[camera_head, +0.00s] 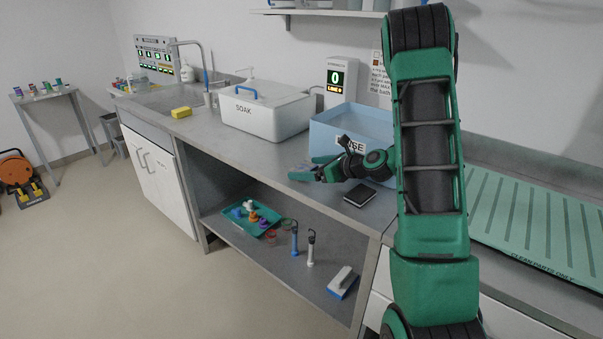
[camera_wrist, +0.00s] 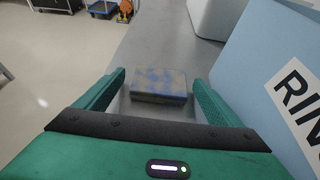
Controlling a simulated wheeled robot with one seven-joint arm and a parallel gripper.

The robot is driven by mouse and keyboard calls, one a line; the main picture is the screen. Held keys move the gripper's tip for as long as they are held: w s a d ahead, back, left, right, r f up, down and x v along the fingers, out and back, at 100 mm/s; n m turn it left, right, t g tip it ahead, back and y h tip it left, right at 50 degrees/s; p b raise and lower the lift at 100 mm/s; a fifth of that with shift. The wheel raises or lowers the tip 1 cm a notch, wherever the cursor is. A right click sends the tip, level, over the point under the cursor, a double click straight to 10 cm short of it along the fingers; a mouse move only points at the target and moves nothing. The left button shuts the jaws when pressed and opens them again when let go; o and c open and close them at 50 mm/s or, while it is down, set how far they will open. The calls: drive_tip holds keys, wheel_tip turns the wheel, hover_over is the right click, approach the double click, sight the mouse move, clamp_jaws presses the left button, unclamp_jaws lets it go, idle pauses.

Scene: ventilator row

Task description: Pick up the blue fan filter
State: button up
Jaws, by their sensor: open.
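The blue fan filter (camera_wrist: 160,83) is a flat block with a mottled blue and grey-brown, dusty-looking face. In the wrist view it lies on the grey counter just ahead of and between my fingertips. My gripper (camera_wrist: 159,88) is open, with one green finger on each side of it. I cannot tell whether the fingers touch it.
The blue RINSE bin (camera_head: 345,118) stands close beside my gripper, on the right in the wrist view. A white SOAK box (camera_head: 262,116) is farther along the counter. A small black square (camera_head: 360,195) lies near the front edge. A green drying mat (camera_head: 535,220) is right.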

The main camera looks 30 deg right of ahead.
sight(309, 169)
drive_tip(key=shift+c, duration=0.3)
drive_tip(key=c, duration=1)
drive_tip(key=shift+c, duration=0.2)
drive_tip(key=shift+r, duration=0.75)
wheel_tip(309, 169, up, 3)
drive_tip(key=shift+f, duration=0.1)
drive_tip(key=s+a+r, duration=0.6)
drive_tip(key=a, duration=0.3)
drive_tip(key=shift+s+a+r, duration=0.3)
drive_tip(key=shift+s, duration=0.05)
